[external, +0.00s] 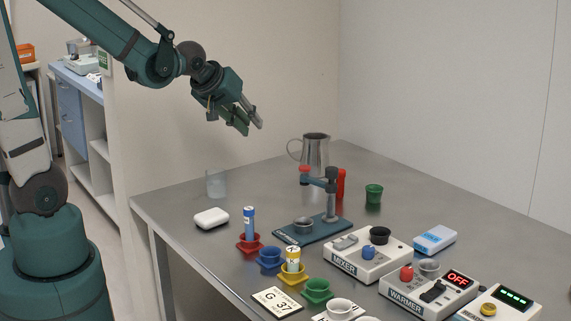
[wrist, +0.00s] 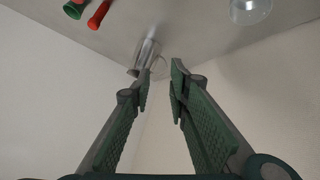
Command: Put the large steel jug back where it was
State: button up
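The large steel jug (external: 316,153) stands upright at the back of the steel table, its handle to the left. In the wrist view the jug (wrist: 134,60) shows beyond my fingertips, partly hidden by a finger. My gripper (external: 254,126) is in the air above the back left part of the table, to the left of the jug and higher. In the wrist view its two green fingers (wrist: 160,75) are apart with nothing held between them. The gripper does not touch the jug.
A clear glass (external: 216,184) stands at the table's left edge. A blue stand (external: 310,231) with a press arm, a red tube (external: 340,184) and a green cup (external: 373,194) stand in front of the jug. Mixer (external: 352,264) and warmer (external: 408,293) boxes crowd the front right. The back right is bare.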

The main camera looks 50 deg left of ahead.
jog(key=s+d+r+m+h, duration=0.1)
jog(key=s+d+r+m, duration=0.1)
jog(key=s, duration=0.8)
jog(key=s+d+r+m+g+h, duration=0.1)
jog(key=s+d+m, duration=0.4)
jog(key=s, duration=0.5)
jog(key=shift+s+d+r+g, duration=0.2)
jog(key=shift+r+g, duration=0.1)
jog(key=shift+r, duration=0.3)
